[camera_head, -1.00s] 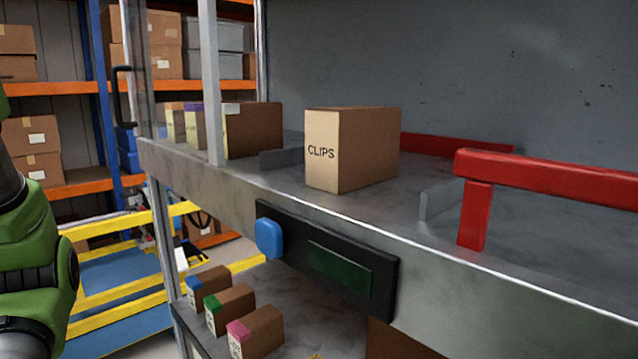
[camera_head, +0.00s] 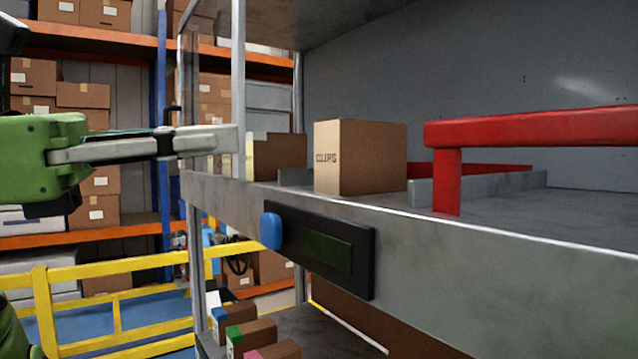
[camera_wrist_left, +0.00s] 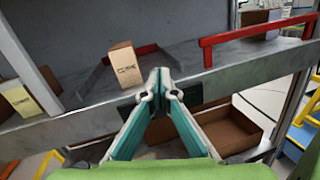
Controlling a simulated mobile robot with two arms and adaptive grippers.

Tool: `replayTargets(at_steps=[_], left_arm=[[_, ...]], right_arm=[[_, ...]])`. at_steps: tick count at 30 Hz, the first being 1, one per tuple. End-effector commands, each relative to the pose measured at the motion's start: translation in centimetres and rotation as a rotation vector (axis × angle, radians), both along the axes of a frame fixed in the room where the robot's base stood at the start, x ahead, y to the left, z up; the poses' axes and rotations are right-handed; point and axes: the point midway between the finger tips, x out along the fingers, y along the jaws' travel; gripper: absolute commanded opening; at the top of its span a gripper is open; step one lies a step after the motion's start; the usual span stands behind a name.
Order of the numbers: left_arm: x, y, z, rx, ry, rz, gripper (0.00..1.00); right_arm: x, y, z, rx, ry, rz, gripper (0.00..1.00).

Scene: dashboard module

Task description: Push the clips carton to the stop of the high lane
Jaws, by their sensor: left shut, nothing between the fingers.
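The clips carton (camera_head: 360,157) is a brown box with a printed label side. It stands upright on the upper shelf (camera_head: 500,242), between low grey dividers. In the left wrist view the carton (camera_wrist_left: 123,66) is just beyond and left of my fingertips. A red bar at the shelf's back (camera_head: 475,169) shows behind it. My left gripper (camera_head: 232,138) is shut and empty, pointing right beside the shelf post, apart from the carton. It also shows in the left wrist view (camera_wrist_left: 159,84). My right gripper is not in view.
A red raised rail (camera_head: 530,128) stands at the shelf's front right. A grey post (camera_head: 238,80) rises near my left gripper. Other cartons (camera_head: 276,155) stand left of the clips carton. A dark panel with a blue button (camera_head: 271,231) is on the shelf's front edge.

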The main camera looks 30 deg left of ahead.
Motion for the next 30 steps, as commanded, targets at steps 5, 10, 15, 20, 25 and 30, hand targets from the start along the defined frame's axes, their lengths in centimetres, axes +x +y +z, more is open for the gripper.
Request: replayTargets(at_steps=[5,10,15,20,25,30], left_arm=[[1.9,4.6,-2.5,-0.075,0.117,0.199,0.0],[3.1,4.9,-2.6,-0.089,0.137,0.227,0.0],[5.8,3.6,-2.4,-0.088,0.136,0.221,0.0],[9.1,2.2,-2.3,-0.088,0.138,0.219,0.0],[12.2,0.9,-2.3,-0.088,0.136,0.22,0.0],[14.2,0.1,-2.5,-0.087,0.135,0.22,0.0]], right_arm=[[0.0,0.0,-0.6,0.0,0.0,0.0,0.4],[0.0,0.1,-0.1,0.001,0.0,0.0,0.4],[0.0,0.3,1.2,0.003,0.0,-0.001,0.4],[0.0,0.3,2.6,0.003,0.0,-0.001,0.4],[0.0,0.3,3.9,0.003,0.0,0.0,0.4],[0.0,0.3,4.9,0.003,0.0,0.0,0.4]])
